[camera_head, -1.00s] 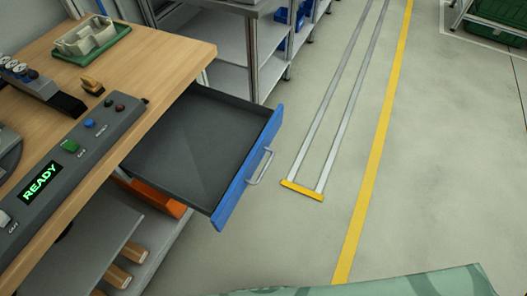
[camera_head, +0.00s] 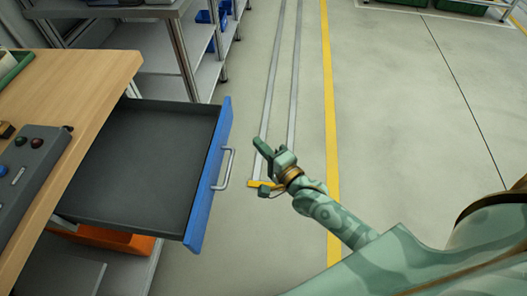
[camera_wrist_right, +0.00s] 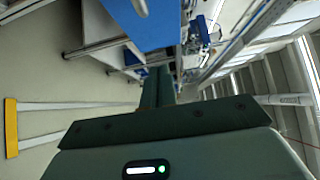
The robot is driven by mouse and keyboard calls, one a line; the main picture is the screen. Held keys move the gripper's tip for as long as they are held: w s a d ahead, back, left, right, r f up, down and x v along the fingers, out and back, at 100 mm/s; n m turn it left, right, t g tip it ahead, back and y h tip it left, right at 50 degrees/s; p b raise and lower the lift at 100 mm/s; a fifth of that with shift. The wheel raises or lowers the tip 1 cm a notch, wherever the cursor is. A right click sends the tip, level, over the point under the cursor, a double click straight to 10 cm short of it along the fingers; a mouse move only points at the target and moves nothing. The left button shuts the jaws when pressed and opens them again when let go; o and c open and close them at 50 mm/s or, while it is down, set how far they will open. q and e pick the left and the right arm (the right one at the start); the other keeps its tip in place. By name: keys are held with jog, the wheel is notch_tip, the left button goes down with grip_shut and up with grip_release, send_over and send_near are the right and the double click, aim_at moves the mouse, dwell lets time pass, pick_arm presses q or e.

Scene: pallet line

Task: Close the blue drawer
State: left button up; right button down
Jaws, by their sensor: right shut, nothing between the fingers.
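The blue drawer (camera_head: 211,178) stands pulled out from under the wooden workbench (camera_head: 75,75). Its grey inside (camera_head: 145,150) is empty and its front carries a silver bar handle (camera_head: 228,168). My right gripper (camera_head: 258,146) is shut and empty, to the right of the drawer front and apart from the handle in the head view. In the right wrist view its closed fingers (camera_wrist_right: 158,86) point toward the blue drawer front (camera_wrist_right: 160,25), with part of the handle (camera_wrist_right: 139,6) at the top edge. My left gripper is not in view.
A control panel (camera_head: 28,165) sits on the bench's left side. An orange bin (camera_head: 105,239) is below the drawer. Metal shelving (camera_head: 160,62) stands behind it. The floor right of the drawer is open, with rails and a yellow line (camera_head: 329,110).

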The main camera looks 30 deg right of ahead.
jog(key=w+a+b, duration=0.1)
jog(key=w, duration=0.1)
jog(key=w+a, duration=0.1)
jog(key=w, duration=0.1)
jog(key=w+a+b, duration=0.1)
jog(key=w, duration=0.1)
jog(key=shift+w+a+f+b, duration=0.1)
jog(key=shift+w+f+b, duration=0.15)
jog(key=shift+w+b, duration=0.1)
jog(key=shift+w+a+r, duration=0.15)
jog(key=shift+w+a, duration=0.2)
jog(key=shift+a, duration=0.15)
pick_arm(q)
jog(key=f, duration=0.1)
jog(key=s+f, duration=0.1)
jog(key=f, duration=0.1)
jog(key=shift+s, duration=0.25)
